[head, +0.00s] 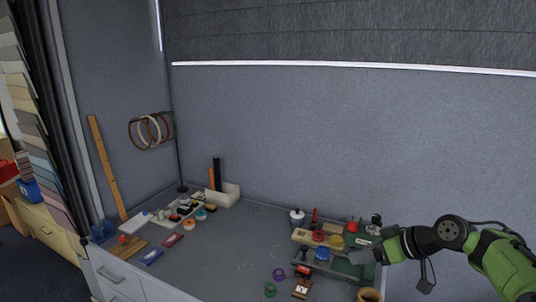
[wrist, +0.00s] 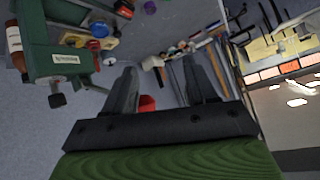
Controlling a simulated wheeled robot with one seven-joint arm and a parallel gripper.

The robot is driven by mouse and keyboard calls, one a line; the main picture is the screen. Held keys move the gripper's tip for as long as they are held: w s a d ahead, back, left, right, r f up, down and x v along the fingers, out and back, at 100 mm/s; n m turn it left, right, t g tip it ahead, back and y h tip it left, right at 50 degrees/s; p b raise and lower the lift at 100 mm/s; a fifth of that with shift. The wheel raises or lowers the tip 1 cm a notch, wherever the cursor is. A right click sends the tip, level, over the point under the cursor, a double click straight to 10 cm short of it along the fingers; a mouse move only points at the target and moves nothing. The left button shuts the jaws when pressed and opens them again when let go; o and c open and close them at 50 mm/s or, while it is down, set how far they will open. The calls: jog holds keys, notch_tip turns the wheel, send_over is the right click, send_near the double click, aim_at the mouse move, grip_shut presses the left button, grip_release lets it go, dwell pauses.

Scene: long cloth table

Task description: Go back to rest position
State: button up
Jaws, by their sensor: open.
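My gripper (wrist: 160,66) is open in the wrist view, its two dark fingers spread apart with nothing held between them. A red object (wrist: 147,103) shows behind the left finger, but I cannot tell what it is. In the head view my green and black arm reaches in from the right, and my gripper (head: 366,256) is over the right end of the table (head: 225,257), beside a green machine (head: 352,268). The fingers are too small there to make out clearly. The green machine (wrist: 60,62) also shows at the left of the wrist view.
Coloured spools (head: 319,236), a white lidded pot (head: 297,217) and small tools crowd the table's right end. The middle of the table is mostly clear.

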jog(key=s+a+r+m+g+h, duration=0.1)
jog(key=s+a+r+g+h, duration=0.15)
jog(key=s+a, duration=0.5)
jog(key=s+a+m+t+h+p, duration=0.1)
jog(key=s+m+h, duration=0.4)
jog(key=s, duration=1.9)
jog(key=shift+s+a+r+m+p, duration=0.2)
jog(key=shift+s+a+m+p, duration=0.1)
jog(key=shift+a+p, duration=0.2)
